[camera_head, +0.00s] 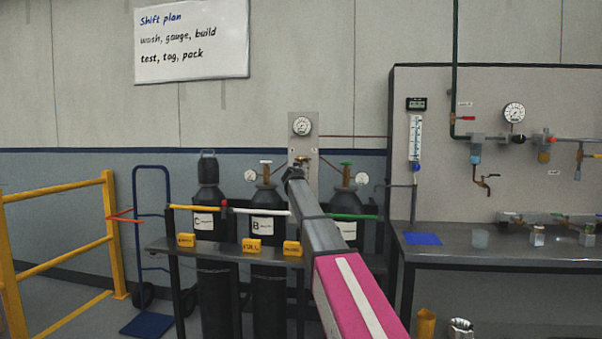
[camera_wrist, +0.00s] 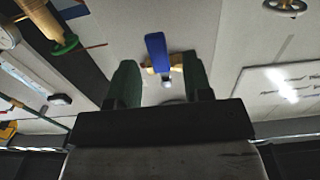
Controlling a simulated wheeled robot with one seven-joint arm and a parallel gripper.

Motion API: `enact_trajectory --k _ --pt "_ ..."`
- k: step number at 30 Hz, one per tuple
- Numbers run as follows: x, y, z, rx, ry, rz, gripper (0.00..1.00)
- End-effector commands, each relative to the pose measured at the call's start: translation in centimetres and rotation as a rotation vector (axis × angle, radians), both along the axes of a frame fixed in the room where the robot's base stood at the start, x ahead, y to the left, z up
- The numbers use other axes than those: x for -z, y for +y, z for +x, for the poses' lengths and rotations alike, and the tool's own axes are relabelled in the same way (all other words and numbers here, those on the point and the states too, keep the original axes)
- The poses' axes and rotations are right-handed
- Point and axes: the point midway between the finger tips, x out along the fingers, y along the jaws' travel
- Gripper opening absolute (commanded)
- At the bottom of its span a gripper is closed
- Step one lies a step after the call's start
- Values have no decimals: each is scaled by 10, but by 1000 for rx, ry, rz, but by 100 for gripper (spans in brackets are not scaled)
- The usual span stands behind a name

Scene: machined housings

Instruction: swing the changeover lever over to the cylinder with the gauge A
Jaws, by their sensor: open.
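The changeover lever (camera_wrist: 157,52) shows in the wrist view as a blue handle on a small brass body, beyond and between my green fingertips. My gripper (camera_wrist: 159,76) is open and empty, apparently short of the handle. In the head view my gripper (camera_head: 294,174) is in front of the small panel (camera_head: 303,141), and the lever cannot be made out. The right cylinder (camera_head: 346,203), with a green handwheel, has a gauge (camera_head: 361,178); my arm covers part of its label. The middle cylinder (camera_head: 268,202), labelled B, also has a gauge (camera_head: 251,177). No letter is readable on either gauge.
A capped cylinder C (camera_head: 208,196) stands at the left. A rack (camera_head: 215,248) with coloured bars and yellow tags fronts the cylinders. A grey bench (camera_head: 500,255) with a piping board is at the right. A yellow rail (camera_head: 109,235) is at the left.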

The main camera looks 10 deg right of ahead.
Motion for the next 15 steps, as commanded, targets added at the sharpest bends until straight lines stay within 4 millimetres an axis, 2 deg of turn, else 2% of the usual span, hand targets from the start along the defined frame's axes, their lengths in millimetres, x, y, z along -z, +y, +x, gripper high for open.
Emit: enact_trajectory --k 1,6,15 --pt "-1 -3 12 1 0 0 46" --pt "-1 -9 28 0 0 0 46" --pt "0 -10 29 0 0 0 46"
